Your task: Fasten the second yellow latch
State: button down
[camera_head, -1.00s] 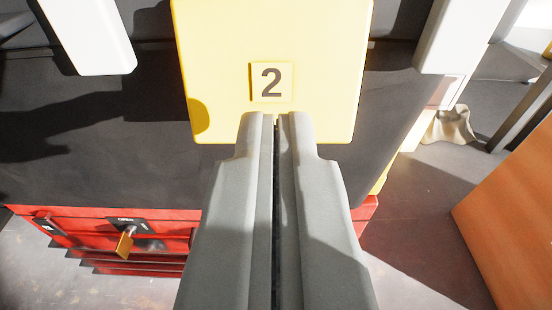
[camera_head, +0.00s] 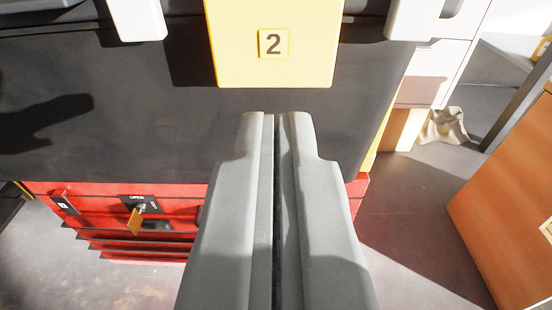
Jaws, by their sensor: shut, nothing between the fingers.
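The yellow latch marked 2 (camera_head: 304,67) is a flat plate at the top middle of the view, in front of a dark grey surface. My gripper (camera_head: 276,116) is shut and empty. Its fingertips appear just below the latch's lower edge in the picture, with a strip of dark surface showing between. I cannot tell the distance in depth. The latch's upper end is cut off by the frame.
White blocks flank the latch at left (camera_head: 137,18) and right (camera_head: 412,18). Below the dark surface (camera_head: 110,140) is a red drawer cabinet (camera_head: 100,215) with a lock and hanging tag (camera_head: 135,222). An orange-brown panel (camera_head: 510,200) stands at the right, with open floor between.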

jog(key=s+f, duration=0.4)
jog(key=s, duration=0.3)
jog(key=shift+a+f, duration=0.15)
jog(key=shift+f, duration=0.25)
jog(key=s+a+r, duration=0.2)
jog(key=s+r, duration=0.1)
jog(key=r, duration=1)
jog(key=s+a+r, duration=0.3)
jog(key=r, duration=1)
jog(key=s+a+r, duration=0.2)
jog(key=s+r, duration=0.1)
jog(key=r, duration=1)
jog(key=s+a+r, duration=0.2)
jog(key=s+r, duration=0.4)
jog(key=s, duration=0.5)
jog(key=s+a+r, duration=0.2)
jog(key=s+r, duration=0.5)
jog(key=s, duration=0.4)
jog(key=s+a+r, duration=0.2)
jog(key=s+r, duration=0.5)
jog(key=s, duration=0.4)
jog(key=shift+s+a+t+y, duration=0.15)
jog(key=shift+t+y, duration=0.15)
jog(key=shift+r, duration=0.1)
